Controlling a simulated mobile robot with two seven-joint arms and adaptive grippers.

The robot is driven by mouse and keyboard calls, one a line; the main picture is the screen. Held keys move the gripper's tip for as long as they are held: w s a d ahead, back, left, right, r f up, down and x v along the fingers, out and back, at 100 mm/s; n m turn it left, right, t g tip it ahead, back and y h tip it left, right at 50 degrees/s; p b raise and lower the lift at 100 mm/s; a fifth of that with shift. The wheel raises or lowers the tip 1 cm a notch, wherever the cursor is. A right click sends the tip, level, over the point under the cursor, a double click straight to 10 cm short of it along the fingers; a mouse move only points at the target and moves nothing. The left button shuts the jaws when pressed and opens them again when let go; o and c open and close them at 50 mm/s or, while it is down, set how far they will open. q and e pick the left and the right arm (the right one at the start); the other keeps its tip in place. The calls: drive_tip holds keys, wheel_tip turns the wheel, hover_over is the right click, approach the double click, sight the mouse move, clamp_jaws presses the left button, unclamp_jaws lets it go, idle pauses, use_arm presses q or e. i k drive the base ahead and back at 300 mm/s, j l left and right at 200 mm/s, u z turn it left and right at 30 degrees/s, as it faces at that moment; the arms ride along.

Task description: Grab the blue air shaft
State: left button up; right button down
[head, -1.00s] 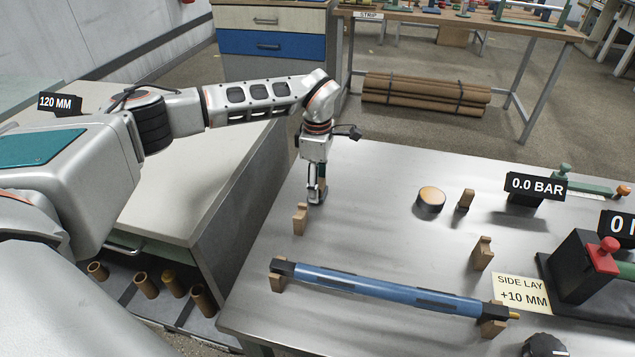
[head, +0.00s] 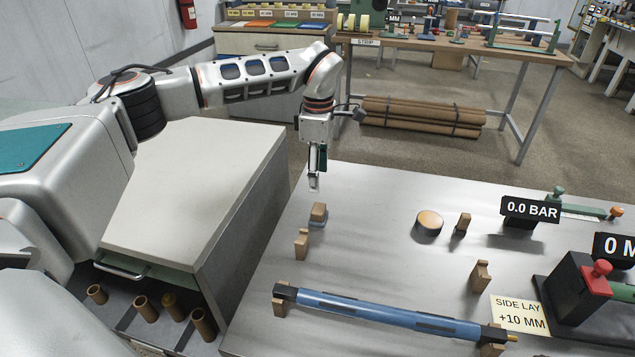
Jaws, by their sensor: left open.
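The blue air shaft (head: 390,316) lies across the front of the metal table, resting on wooden cradles (head: 281,303) at its two ends. It has black end collars, dark strips along its body and a brass tip at the right end. My left gripper (head: 314,187) points down above the table's back left part, open and empty. It is behind and well above the shaft, apart from it. A small wooden block on a grey base (head: 318,215) stands below the gripper. My right gripper is not in view.
Wooden pegs (head: 302,244) and a round tan-topped puck (head: 429,222) stand on the table (head: 372,253). At the right are a 0.0 BAR display (head: 530,208), a red-knobbed black device (head: 580,295) and a SIDE LAY card (head: 520,316). The table's middle is mostly clear.

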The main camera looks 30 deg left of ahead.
sight(437, 324)
drive_tip(key=k, duration=1)
